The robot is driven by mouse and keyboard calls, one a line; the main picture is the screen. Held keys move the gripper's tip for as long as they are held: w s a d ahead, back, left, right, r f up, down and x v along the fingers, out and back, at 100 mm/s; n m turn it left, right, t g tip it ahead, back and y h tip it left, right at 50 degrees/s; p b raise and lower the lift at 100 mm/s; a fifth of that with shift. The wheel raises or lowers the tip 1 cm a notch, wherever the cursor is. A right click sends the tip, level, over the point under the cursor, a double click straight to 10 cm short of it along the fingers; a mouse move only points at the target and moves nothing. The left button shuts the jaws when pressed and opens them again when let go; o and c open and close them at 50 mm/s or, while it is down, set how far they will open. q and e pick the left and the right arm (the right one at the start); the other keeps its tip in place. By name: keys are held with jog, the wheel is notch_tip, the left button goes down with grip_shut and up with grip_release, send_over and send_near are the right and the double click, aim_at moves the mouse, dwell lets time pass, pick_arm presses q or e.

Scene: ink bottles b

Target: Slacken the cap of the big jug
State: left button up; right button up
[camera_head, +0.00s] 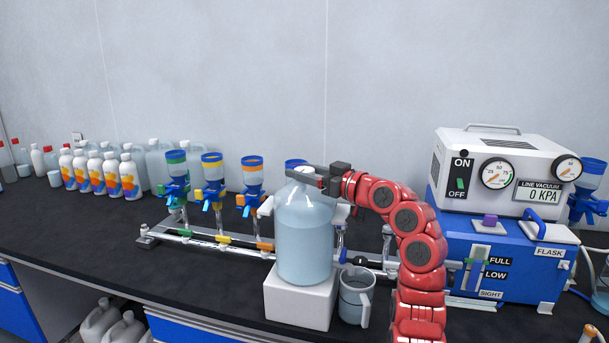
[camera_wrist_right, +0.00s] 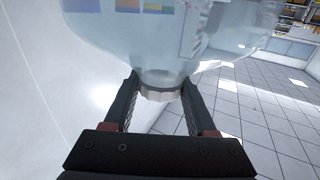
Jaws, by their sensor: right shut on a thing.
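The big jug (camera_head: 304,240) is clear with pale blue liquid and stands upright on a white block (camera_head: 300,306). My right gripper (camera_head: 303,174) reaches in from the right at the jug's top. Its fingers are shut on the jug's cap, which the gripper mostly hides in the head view. In the right wrist view the whitish ribbed cap (camera_wrist_right: 161,93) sits on the jug's neck between the two fingertips (camera_wrist_right: 161,86), with the jug's body (camera_wrist_right: 160,40) beyond. My left gripper is not in view.
A grey mug-like pitcher (camera_head: 355,296) stands right beside the block, close to my arm. A filter manifold (camera_head: 220,240) with coloured valves runs behind the jug. A blue and white vacuum unit (camera_head: 505,205) stands at right. Several bottles (camera_head: 105,172) line the back left. The front left bench is clear.

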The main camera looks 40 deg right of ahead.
jog(key=shift+f, duration=0.15)
jog(key=o, duration=1.4)
jog(key=b+v, duration=0.2)
jog(key=v, duration=1.5)
jog(key=shift+s+d, duration=0.1)
jog(key=shift+s, duration=0.1)
